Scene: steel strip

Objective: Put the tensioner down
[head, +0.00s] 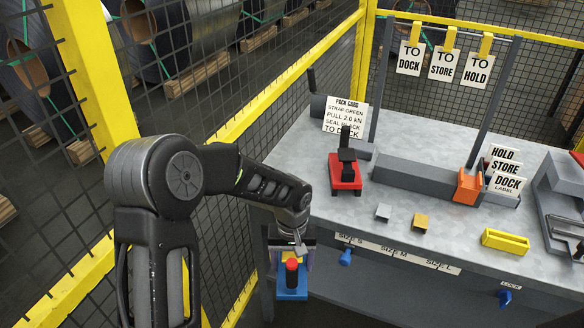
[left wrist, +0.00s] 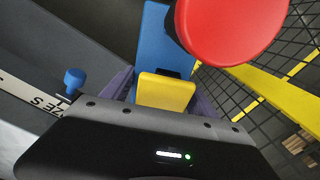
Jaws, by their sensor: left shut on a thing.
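The blue tool (head: 292,293), which I take to be the tensioner, has a blue body, a round red knob and a yellow block. My left gripper (head: 290,258) is shut on it and holds it off the front edge of the bench, beside the size labels. In the left wrist view the red knob (left wrist: 232,28) is large and close, with the yellow block (left wrist: 165,92) between the fingers and the blue body (left wrist: 153,42) behind. The fingers hide part of the tool. My right gripper is not in view.
The steel bench (head: 330,205) has free room at its front left. On it stand a red tool with a black handle (head: 346,172), a grey bar (head: 415,178), an orange block (head: 468,185) and a yellow tray (head: 505,240). A yellow-framed mesh fence (head: 285,75) runs close on the left.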

